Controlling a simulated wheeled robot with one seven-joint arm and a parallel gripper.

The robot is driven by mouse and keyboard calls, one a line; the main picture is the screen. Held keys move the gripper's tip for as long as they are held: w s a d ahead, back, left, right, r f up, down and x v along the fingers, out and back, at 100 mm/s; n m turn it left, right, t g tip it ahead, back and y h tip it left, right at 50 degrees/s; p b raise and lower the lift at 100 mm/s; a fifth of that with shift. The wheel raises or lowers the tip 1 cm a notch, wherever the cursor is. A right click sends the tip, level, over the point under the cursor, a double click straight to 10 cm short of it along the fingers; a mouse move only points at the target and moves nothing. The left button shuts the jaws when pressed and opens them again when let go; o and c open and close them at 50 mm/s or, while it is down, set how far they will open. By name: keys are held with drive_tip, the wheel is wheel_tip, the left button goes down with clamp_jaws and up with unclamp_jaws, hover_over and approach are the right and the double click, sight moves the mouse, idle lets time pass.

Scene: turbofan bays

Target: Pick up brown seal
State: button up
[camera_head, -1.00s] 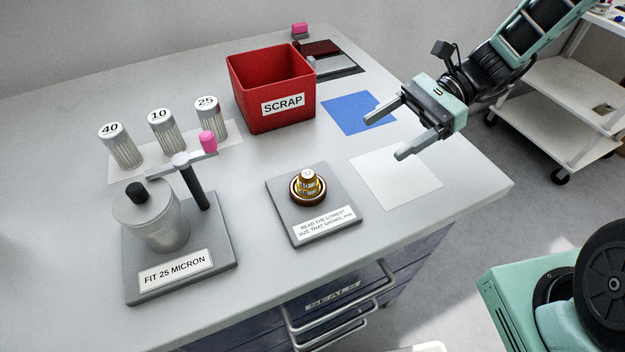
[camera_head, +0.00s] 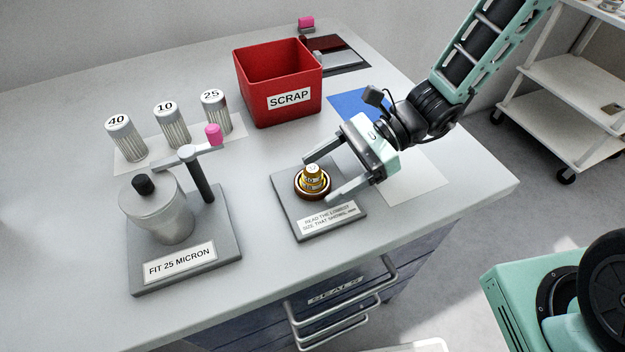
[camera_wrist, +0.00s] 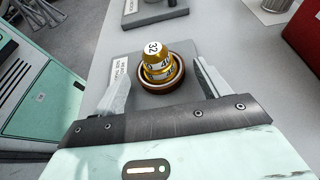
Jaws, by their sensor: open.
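The brown seal (camera_head: 299,190) is a ring around the base of a stepped brass gauge on a grey plate (camera_head: 287,216). In the wrist view the brown seal (camera_wrist: 177,88) circles the brass cone (camera_wrist: 157,60), whose top reads 32. My gripper (camera_head: 318,178) is open, its fingers at the right edge of the plate, one toward the back and one toward the front of the gauge. In the wrist view my gripper (camera_wrist: 162,90) has one finger on each side of the seal. I cannot tell whether either finger touches it.
A red SCRAP bin (camera_head: 262,90) stands behind the gauge. A filter housing (camera_head: 158,215) with a pink-ended lever (camera_head: 190,155) is at left. A blue sheet (camera_head: 350,100) and a white sheet (camera_head: 425,185) lie at right.

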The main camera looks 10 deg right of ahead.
drive_tip(key=shift+a, duration=0.1)
drive_tip(key=c, duration=1.1)
